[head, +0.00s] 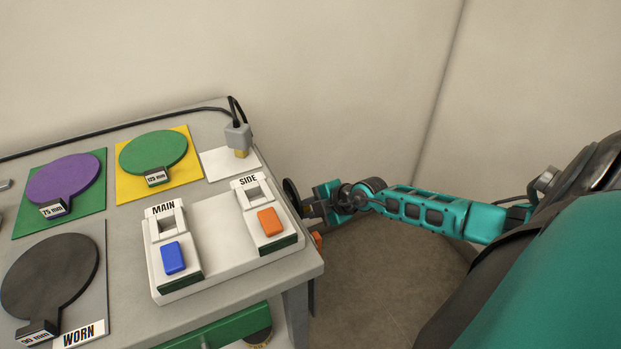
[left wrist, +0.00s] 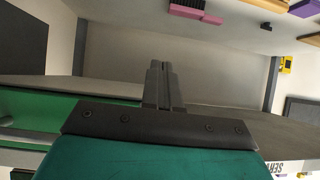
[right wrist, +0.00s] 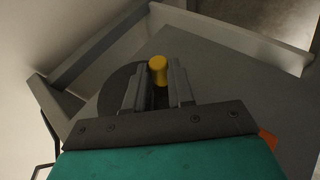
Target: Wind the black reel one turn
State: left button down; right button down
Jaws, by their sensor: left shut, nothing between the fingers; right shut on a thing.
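The black reel (head: 292,198) is mounted on the right side of the grey cart and shows nearly edge-on in the head view. In the right wrist view its dark disc (right wrist: 118,88) shows behind the fingers. My right gripper (right wrist: 157,90) is shut on the reel's yellow crank knob (right wrist: 157,68). In the head view my right gripper (head: 312,206) is at the reel, mostly hidden by its own wrist. My left gripper (left wrist: 162,85) is shut and empty in the left wrist view, away from the reel. It is not visible in the head view.
The cart top (head: 210,300) holds a white switch unit (head: 215,225) marked MAIN and SIDE, a grey plug (head: 238,138) with a cable, and several flat round plates. An orange part (head: 317,241) is just below the reel. The floor right of the cart is open.

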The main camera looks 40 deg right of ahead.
jog(key=shift+f, duration=0.1)
jog(key=c, duration=1)
grip_release()
jog(key=shift+o, duration=0.2)
jog(key=shift+s+r, duration=0.15)
jog(key=shift+r, duration=0.1)
jog(key=p+v, duration=0.5)
jog(key=v, duration=0.7)
jog(key=shift+s, duration=0.15)
jog(key=shift+r, duration=0.1)
